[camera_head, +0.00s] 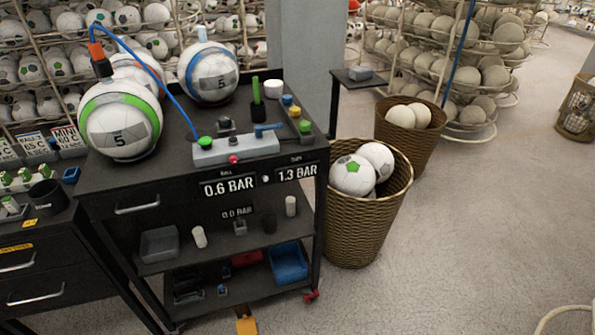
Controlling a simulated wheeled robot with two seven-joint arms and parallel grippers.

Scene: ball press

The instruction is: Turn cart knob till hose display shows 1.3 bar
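The dark cart (140,185) stands at left centre. Its front carries a left display (229,188) reading 0.6 BAR, apparently labelled BALL, and a right display (297,173) reading 1.3 BAR, its label too small to read surely. On top is a grey block (236,150) with a red knob (233,159) on its front, a green fitting (205,142) at its left end and a blue lever (267,128) at its right. I cannot tell which part is the cart knob. A blue hose (160,80) arches from the green fitting to an orange-and-black head (101,62) on the green-banded ball (122,122). Neither gripper shows.
A blue-banded ball (208,75) stands at the cart's back. Wicker baskets (365,220) with balls stand right of the cart. A fainter 0.0 BAR reading (237,212) shows below the displays. Ball racks (470,60) fill the back. The floor (470,240) at right is largely clear.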

